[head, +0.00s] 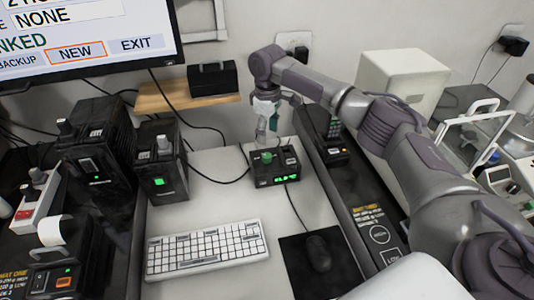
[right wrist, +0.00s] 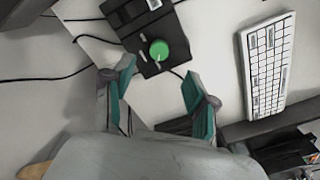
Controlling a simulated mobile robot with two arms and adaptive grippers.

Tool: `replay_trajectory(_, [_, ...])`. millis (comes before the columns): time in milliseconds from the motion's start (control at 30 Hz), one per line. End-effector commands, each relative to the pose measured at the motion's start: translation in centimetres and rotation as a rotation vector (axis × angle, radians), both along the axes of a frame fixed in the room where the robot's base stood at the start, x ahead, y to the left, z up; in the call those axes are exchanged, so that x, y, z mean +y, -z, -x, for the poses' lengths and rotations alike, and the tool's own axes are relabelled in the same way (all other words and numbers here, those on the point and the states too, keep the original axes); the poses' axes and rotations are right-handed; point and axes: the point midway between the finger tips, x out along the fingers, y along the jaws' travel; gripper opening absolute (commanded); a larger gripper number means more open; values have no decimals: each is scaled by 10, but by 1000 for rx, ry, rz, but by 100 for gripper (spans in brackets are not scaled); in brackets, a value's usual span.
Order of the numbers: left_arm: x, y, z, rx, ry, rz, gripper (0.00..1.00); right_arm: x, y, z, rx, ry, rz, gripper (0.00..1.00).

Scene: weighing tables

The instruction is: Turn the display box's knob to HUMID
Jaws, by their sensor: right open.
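The display box (head: 276,177) is a small black box on the white table, with a lit green readout too small to read surely. Its green knob (head: 267,157) stands on its top; in the right wrist view the knob (right wrist: 159,48) is round with a pale pointer mark. The knob's setting label cannot be read. My right gripper (head: 268,118) is open and empty above and behind the box. In the right wrist view its teal-padded fingers (right wrist: 150,88) are spread, with the knob beyond the tips and apart from them. My left gripper is not in view.
A white keyboard (head: 205,249) and a black mouse (head: 318,253) lie in front of the box. Black units (head: 160,165) stand left. A cable runs from the box toward the mouse. A glass-sided balance (head: 470,140) stands right. Bare table lies left of the box.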

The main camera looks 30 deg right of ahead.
Motion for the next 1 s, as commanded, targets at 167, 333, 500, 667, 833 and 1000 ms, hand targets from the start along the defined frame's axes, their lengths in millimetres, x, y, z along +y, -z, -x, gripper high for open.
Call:
replay_trajectory(167, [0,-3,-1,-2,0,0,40,1,40,1,4,-1,0,57])
replay_trajectory(333, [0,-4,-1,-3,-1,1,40,1,70,1,3,0,-1,57])
replay_trajectory(500, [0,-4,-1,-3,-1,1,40,1,87,0,1,-1,0,57])
replay_trajectory(667, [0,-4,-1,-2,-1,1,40,1,92,0,-1,-1,-1,57])
replay_trajectory(833, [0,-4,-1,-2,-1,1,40,1,92,0,0,-1,-1,57])
replay_trajectory(1000, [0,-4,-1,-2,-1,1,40,1,92,0,0,-1,-1,36])
